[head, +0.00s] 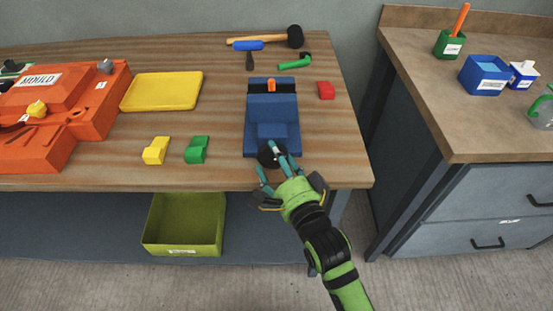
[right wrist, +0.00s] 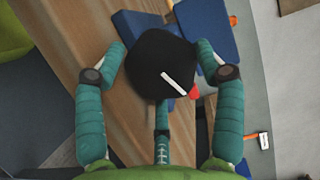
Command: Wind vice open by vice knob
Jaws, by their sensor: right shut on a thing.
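The blue vice (head: 272,112) stands on the wooden bench near its front edge, with an orange piece (head: 271,85) at its dark jaws. Its black vice knob (head: 266,155) faces the front, partly hidden by my fingers in the head view. My right gripper (head: 272,160) is at the knob, its teal fingers around it. In the right wrist view the knob (right wrist: 160,62) fills the space between the fingers and bears a white mark (right wrist: 174,83). My right gripper is shut on the knob. My left gripper is not in view.
On the bench lie an orange mould (head: 75,110), a yellow tray (head: 162,91), yellow (head: 156,150) and green (head: 197,149) blocks, a red block (head: 326,90) and a mallet (head: 295,37). A green bin (head: 182,226) sits below. A drawer counter (head: 455,130) stands at the right.

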